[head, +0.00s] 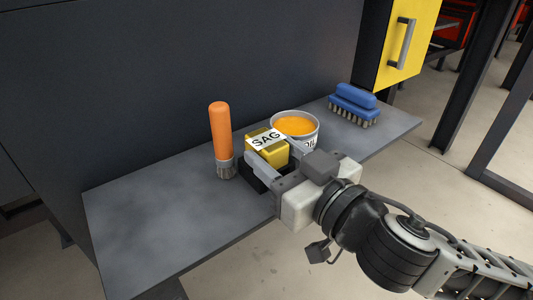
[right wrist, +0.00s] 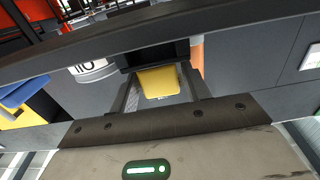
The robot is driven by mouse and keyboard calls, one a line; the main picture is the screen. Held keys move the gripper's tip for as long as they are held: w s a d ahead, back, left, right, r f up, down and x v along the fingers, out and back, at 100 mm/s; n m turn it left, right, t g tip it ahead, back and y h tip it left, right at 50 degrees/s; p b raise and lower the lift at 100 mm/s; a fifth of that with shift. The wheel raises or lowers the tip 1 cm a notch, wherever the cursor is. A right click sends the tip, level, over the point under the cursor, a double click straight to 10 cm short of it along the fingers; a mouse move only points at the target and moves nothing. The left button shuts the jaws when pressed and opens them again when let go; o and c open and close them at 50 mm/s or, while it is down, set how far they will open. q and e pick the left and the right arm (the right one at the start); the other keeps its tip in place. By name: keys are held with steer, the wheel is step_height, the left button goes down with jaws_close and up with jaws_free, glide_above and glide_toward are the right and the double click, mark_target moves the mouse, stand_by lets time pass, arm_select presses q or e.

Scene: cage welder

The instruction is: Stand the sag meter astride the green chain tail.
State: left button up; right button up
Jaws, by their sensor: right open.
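The sag meter (head: 269,148) is a yellow block with a white SAG label on top. It stands on the grey shelf in the head view, and its yellow body also shows in the right wrist view (right wrist: 159,81). My right gripper (head: 275,165) is open, with its fingers reaching to either side of the sag meter. I cannot tell whether the fingers touch it. The gripper hides the lower part of the meter. The green chain tail is not in view. My left gripper is not in view.
The grey shelf (head: 150,220) has free room at its left end. An orange-handled brush (head: 220,130) stands left of the meter. An open can of orange stuff (head: 297,126) stands close behind it. A blue brush (head: 354,104) lies farther right, near a yellow door (head: 398,60).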

steer(key=shift+x, duration=1.1)
steer(key=shift+w+a, duration=0.1)
steer(key=c, duration=1)
steer(key=shift+o, duration=0.2)
steer(key=shift+r, duration=0.15)
